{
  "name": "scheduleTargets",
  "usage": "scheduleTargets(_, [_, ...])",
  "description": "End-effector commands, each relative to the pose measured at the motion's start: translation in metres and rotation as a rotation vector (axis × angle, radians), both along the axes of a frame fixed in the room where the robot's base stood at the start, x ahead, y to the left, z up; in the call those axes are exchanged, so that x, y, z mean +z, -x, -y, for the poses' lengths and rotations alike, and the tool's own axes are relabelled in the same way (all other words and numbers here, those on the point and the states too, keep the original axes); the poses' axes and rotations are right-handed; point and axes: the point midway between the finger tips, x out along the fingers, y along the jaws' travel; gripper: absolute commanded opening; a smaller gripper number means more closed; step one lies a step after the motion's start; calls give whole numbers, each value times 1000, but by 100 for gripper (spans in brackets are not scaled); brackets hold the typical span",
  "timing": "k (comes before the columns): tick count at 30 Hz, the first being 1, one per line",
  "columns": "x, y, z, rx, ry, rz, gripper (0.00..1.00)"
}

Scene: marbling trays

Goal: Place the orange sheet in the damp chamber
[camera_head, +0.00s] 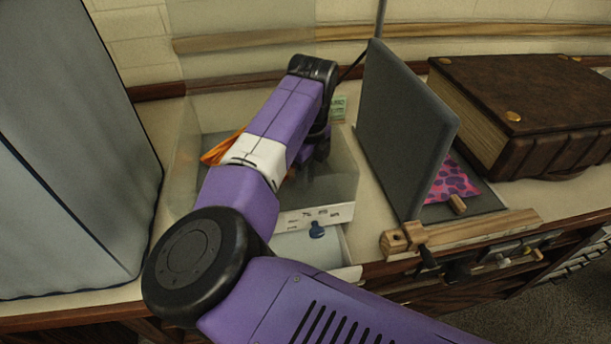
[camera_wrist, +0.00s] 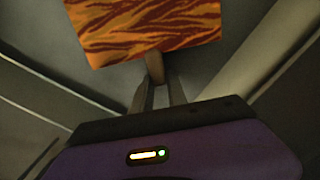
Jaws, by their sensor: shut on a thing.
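The orange sheet (camera_wrist: 145,28) has dark wavy stripes and fills the top of the wrist view. My gripper (camera_wrist: 160,88) is shut on a small wooden tab or stick (camera_wrist: 154,66) that joins the sheet's near edge. In the head view a sliver of the orange sheet (camera_head: 222,151) shows to the left of my arm, over a clear-walled box (camera_head: 330,190) with a raised transparent lid (camera_head: 200,95). That box may be the damp chamber. My arm hides most of the sheet, the gripper tips and the box interior, so I cannot tell whether the sheet touches the box floor.
A grey upright board (camera_head: 400,125) stands right of the box, hinged over a pink patterned sheet (camera_head: 452,182). A thick brown book (camera_head: 530,95) lies at the far right. A tall grey covered block (camera_head: 70,150) stands close on the left.

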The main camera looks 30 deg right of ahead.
Motion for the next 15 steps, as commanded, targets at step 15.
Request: scheduleTargets(15, [-14, 1, 0, 0, 0, -2, 0])
